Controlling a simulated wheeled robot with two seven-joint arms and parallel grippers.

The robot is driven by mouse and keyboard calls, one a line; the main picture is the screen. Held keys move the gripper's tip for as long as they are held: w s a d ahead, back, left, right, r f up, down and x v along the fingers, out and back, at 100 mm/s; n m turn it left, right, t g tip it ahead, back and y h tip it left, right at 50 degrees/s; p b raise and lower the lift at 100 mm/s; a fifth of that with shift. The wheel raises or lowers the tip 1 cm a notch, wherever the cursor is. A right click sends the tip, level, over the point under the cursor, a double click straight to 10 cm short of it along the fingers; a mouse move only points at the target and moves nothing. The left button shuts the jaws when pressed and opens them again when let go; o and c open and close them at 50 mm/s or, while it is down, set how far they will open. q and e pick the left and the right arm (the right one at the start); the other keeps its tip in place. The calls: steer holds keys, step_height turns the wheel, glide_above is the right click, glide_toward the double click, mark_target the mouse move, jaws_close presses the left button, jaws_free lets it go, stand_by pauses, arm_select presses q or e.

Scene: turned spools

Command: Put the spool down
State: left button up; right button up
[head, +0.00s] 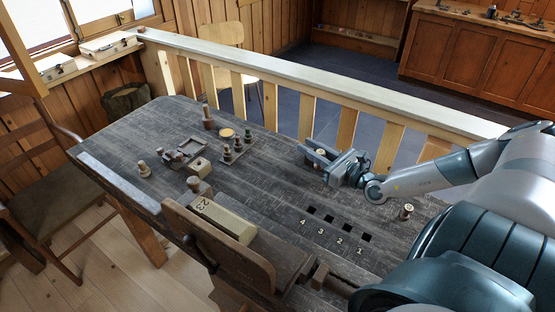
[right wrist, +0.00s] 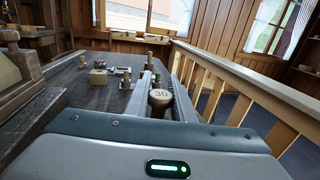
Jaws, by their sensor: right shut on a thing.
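My right gripper (head: 318,155) is over the far right part of the dark table (head: 262,185), near the railing. It is shut on a wooden spool (head: 321,151), whose end shows between the fingers. In the right wrist view the spool (right wrist: 160,98) has a pale round end marked 30, between the two fingers. Its lower part is hidden, and I cannot tell whether it touches the table. Square dark holes (head: 328,218) numbered 4, 3, 2, 1 lie in the table nearer to me. My left gripper is not in view.
Another spool (head: 407,211) stands right of the holes. A vise (head: 222,230) is at the near edge. The railing (head: 300,85) bounds the far side.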

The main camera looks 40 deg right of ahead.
steer(key=w+a+f, duration=0.1)
steer(key=w+f, duration=0.1)
steer(key=w, duration=0.1)
steer(key=w+a+f+p, duration=0.1)
steer(key=w+f, duration=0.1)
steer(key=w, duration=0.1)
steer(key=w+a+f+p, duration=0.1)
steer(key=w+a+f, duration=0.1)
steer(key=w, duration=0.1)
steer(key=shift+s, duration=0.1)
steer(key=shift+f+p, duration=0.7)
steer(key=shift+f, duration=1.2)
steer(key=shift+f, duration=0.1)
